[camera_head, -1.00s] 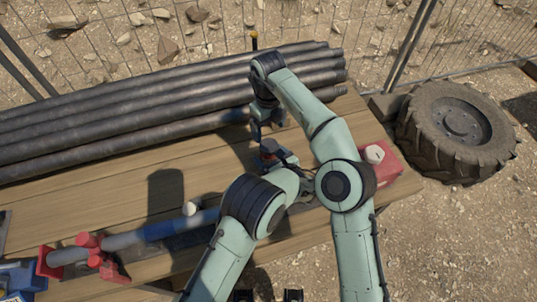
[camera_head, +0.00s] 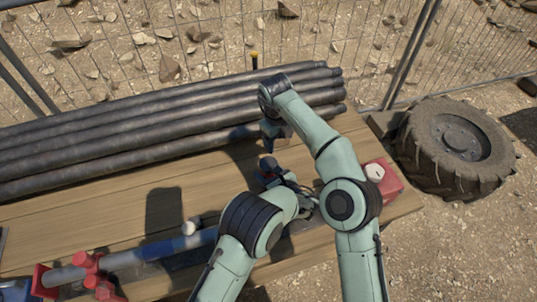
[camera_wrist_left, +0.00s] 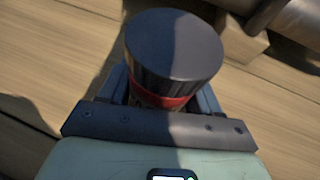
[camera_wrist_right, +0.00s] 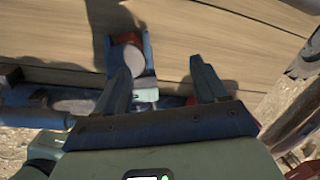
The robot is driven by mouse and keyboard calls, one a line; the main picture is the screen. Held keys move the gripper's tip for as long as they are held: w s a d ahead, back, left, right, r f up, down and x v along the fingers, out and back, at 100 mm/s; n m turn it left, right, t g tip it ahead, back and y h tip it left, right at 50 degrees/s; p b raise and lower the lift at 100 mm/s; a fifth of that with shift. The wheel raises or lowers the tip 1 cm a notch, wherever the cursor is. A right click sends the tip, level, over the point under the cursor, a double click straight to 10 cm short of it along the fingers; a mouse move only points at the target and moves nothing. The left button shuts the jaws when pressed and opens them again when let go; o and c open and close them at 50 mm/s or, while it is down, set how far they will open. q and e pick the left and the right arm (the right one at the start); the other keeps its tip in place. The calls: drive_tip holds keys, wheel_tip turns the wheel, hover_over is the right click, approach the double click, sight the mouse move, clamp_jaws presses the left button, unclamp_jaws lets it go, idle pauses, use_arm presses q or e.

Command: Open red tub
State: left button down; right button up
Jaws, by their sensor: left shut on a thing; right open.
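The red tub (camera_wrist_left: 160,103) has a wide dark grey lid (camera_wrist_left: 174,46) on top. My left gripper (camera_wrist_left: 165,95) is shut around its red body, below the lid. In the head view the lid (camera_head: 268,163) shows as a small dark disc over the table, and my left gripper (camera_head: 275,178) is partly hidden by arm links. My right gripper (camera_head: 272,132) is above the tub, pointing down.
Dark pipes (camera_head: 180,115) lie along the table's back. A red canister (camera_head: 388,184) with a white cap stands at the right end. A blue and grey bar (camera_head: 150,251) with red clamps lies at front left. Bare wooden table (camera_head: 110,205) lies between. A tyre (camera_head: 458,145) is on the ground.

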drive_tip(key=w+d+r+n+t+h, duration=0.25)
drive_tip(key=w+d+t, duration=0.45)
drive_tip(key=w+d, duration=0.45)
drive_tip(key=w+a+r+n+t, duration=0.3)
drive_tip(key=w+r+t, duration=0.1)
drive_tip(key=w+r, duration=0.2)
drive_tip(key=a+r+n+t+y, duration=0.2)
drive_tip(key=a+r+n+y, duration=0.25)
drive_tip(key=a, duration=0.25)
drive_tip(key=a+r+n+t+y, duration=0.1)
drive_tip(key=a+r+n+y, duration=0.2)
drive_tip(key=a+n+y, duration=0.25)
drive_tip(key=s+a+f+n+g+y, duration=0.25)
drive_tip(key=s+a+n, duration=0.2)
drive_tip(key=a, duration=0.25)
drive_tip(key=n+g+h, duration=0.7)
drive_tip(key=g+h, duration=0.2)
drive_tip(key=g, duration=0.4)
hover_over(269, 163)
drive_tip(key=f, duration=1.2)
drive_tip(key=shift+w+a+f, duration=0.1)
drive_tip(key=shift+a+f, duration=0.3)
drive_tip(key=shift+d, duration=0.3)
drive_tip(key=shift+s+d+f, duration=0.1)
drive_tip(key=shift+s+f, duration=0.1)
drive_tip(key=shift+f, duration=3.75)
